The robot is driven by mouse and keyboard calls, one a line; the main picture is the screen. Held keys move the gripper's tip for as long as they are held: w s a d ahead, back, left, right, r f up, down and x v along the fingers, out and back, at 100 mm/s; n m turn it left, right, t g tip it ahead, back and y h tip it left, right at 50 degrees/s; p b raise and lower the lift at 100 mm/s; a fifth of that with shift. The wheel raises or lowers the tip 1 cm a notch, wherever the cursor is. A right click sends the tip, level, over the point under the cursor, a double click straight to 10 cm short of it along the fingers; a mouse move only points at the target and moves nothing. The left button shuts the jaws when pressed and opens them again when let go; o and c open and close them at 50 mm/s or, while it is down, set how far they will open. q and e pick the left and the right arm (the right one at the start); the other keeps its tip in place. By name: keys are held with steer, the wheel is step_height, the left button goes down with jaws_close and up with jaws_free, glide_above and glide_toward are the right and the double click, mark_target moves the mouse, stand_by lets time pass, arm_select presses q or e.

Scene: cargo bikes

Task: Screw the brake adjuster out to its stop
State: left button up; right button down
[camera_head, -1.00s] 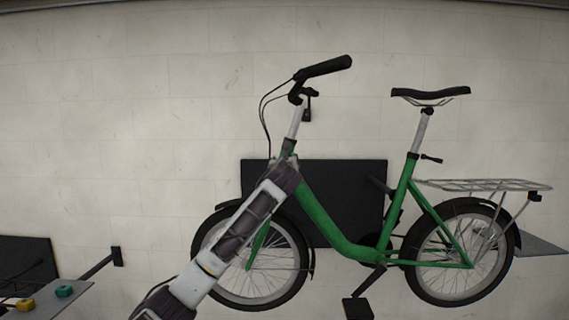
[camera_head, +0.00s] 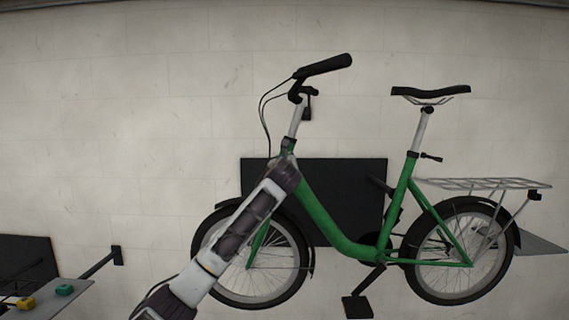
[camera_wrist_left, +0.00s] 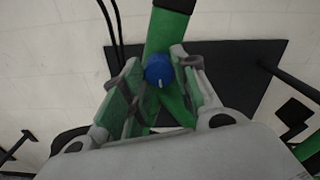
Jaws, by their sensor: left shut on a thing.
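The brake adjuster is a small blue knob (camera_wrist_left: 158,70) with a pale mark on its lower face, in front of the green tube of the bike (camera_head: 325,215). In the left wrist view, the fingers of my left gripper (camera_wrist_left: 160,68) flank the knob, one on each side, and are shut on it. In the head view, my left gripper (camera_head: 284,158) is at the front of the frame, below the handlebar (camera_head: 323,66), and the knob is hidden there. My right gripper is not in view.
Dark cables (camera_head: 264,115) hang beside the head tube, close to my left gripper. A dark panel (camera_head: 345,185) is behind the frame. A shelf with a yellow block (camera_head: 26,303) and a green block (camera_head: 64,290) is at lower left. The upper left wall area is clear.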

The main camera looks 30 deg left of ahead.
arm_select(q)
steer(key=n+b, duration=0.2)
steer(key=n, duration=1.3)
steer(key=n+b, duration=0.2)
steer(key=n, duration=1.4)
steer(key=shift+w+d+f, duration=0.1)
steer(key=shift+f, duration=0.05)
steer(key=n, duration=0.3)
steer(key=shift+n, duration=0.4)
steer(key=shift+n+b, duration=0.3)
steer(key=shift+r, duration=0.2)
steer(key=shift+c, duration=0.3)
